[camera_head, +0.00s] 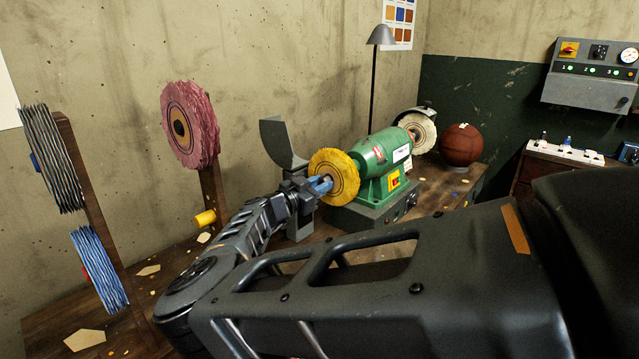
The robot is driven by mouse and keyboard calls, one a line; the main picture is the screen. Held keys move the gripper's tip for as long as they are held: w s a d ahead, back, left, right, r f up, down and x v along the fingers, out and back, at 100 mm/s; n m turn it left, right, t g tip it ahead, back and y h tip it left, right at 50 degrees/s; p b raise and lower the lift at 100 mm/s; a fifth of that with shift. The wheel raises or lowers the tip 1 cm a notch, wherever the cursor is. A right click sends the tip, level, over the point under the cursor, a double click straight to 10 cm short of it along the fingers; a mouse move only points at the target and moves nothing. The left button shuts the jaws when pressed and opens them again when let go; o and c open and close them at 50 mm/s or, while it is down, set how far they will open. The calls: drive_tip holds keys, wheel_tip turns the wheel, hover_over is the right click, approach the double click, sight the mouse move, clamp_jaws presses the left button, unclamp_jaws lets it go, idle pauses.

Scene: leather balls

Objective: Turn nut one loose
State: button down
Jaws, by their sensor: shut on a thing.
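A green bench grinder (378,165) stands on the bench at the centre. A yellow buffing wheel (343,162) is on its near left end and a white wheel (424,132) is on its far right end. My gripper (325,185) reaches in from the lower left, with its blue fingertips at the hub of the yellow wheel. The fingers are shut on a nut there. The nut itself is hidden by the fingers, and its thread cannot be seen.
A curved grey guard (280,143) stands beside the yellow wheel, close to my gripper. Wooden posts hold a pink wheel (190,124), a dark striped wheel (52,158) and a blue wheel (98,268) at left. A brown leather ball (461,146) sits behind the grinder.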

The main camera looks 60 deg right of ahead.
drive_tip(key=shift+f+n, duration=0.1)
drive_tip(key=shift+n, duration=1)
drive_tip(key=shift+a, duration=0.1)
drive_tip(key=c, duration=0.9)
unclamp_jaws()
drive_tip(key=b+v, duration=0.1)
drive_tip(key=v, duration=0.6)
drive_tip(key=shift+a+b, duration=0.35)
drive_tip(key=shift+w, duration=0.1)
